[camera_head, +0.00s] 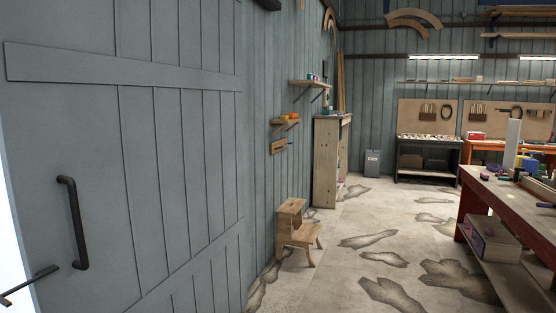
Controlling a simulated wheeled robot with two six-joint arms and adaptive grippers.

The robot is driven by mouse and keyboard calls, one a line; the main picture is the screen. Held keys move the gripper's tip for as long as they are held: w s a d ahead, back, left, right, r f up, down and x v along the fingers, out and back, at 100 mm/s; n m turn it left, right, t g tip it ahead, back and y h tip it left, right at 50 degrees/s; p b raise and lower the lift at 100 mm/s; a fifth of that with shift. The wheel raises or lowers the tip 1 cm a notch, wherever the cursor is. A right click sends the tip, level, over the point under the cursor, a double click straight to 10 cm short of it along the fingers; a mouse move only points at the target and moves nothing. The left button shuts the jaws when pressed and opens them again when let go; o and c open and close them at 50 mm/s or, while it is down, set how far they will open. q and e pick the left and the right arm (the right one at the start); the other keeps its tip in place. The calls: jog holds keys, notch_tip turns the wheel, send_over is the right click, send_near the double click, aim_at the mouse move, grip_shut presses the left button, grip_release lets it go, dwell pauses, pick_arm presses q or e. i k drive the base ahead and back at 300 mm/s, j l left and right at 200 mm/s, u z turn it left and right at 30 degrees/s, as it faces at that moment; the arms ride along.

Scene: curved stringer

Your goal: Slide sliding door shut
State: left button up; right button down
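The sliding door (160,185) is a large grey-blue plank panel filling the left of the head view. A black vertical bar handle (76,222) is on it near its left edge. A bright white gap (12,250) shows left of the door's edge, so the door stands at least partly open. A thin black rod (30,285) crosses the door's lower left edge; I cannot tell what it belongs to. Neither of my grippers can be made out in this view.
A wooden step stool (293,228) and a tall wooden cabinet (327,160) stand along the wall beyond the door. A red-legged workbench (478,205) stands at the right. The stained concrete floor (340,285) between them is clear.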

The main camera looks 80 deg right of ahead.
aim_at(122, 140)
jog(key=z, duration=2.1)
jog(key=u, duration=0.2)
